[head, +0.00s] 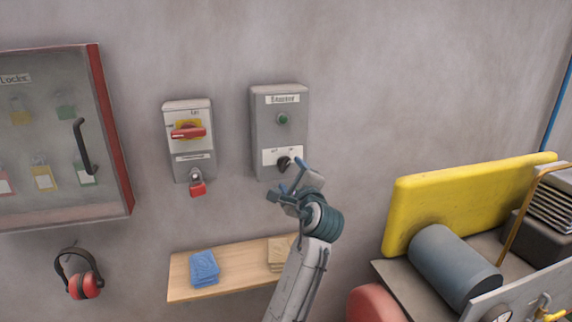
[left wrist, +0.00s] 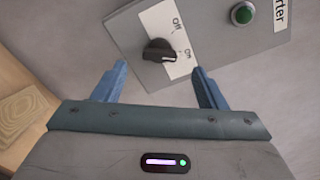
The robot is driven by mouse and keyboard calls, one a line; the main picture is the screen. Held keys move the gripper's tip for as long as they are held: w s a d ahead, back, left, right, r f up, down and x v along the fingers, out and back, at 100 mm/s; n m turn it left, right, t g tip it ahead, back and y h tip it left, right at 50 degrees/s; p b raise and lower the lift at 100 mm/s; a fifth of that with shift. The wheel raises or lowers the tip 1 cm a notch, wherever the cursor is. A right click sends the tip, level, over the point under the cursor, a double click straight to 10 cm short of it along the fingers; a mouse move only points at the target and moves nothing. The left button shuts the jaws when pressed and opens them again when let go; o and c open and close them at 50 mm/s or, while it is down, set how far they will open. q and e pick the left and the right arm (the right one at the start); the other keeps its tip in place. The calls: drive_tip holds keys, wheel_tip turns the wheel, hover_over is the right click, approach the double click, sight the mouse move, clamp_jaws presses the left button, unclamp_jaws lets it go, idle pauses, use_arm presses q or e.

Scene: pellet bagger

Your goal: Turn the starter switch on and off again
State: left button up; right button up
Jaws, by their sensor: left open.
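The grey starter box (head: 264,122) is on the wall, with a green round button (head: 283,119) and a black rotary switch (head: 284,163) on a white plate near its bottom. My left gripper (head: 285,178) is just below the switch. In the left wrist view the black switch (left wrist: 159,51) sits on its plate marked Off and On, and the green button (left wrist: 242,13) is to its upper right. There the open blue fingers of my left gripper (left wrist: 158,88) point towards the box, with the switch ahead of the gap between them. Nothing is between the fingers. My right gripper is not in view.
To the left is an isolator box (head: 188,145) with a red handle and a red padlock (head: 197,187). A wooden shelf (head: 232,283) with blue cloths (head: 204,268) is below. A yellow guard (head: 450,200) and machine stand at right. The wall above is clear.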

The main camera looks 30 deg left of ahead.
sight(285, 166)
use_arm(q)
drive_tip(key=p+x, duration=0.1)
drive_tip(key=x, duration=0.3)
drive_tip(key=shift+w+a+r, duration=0.1)
drive_tip(key=shift+w+a, duration=0.05)
drive_tip(key=shift+a, duration=0.05)
drive_tip(key=shift+w+a, duration=0.4)
drive_tip(key=shift+a, duration=0.1)
drive_tip(key=c, duration=1)
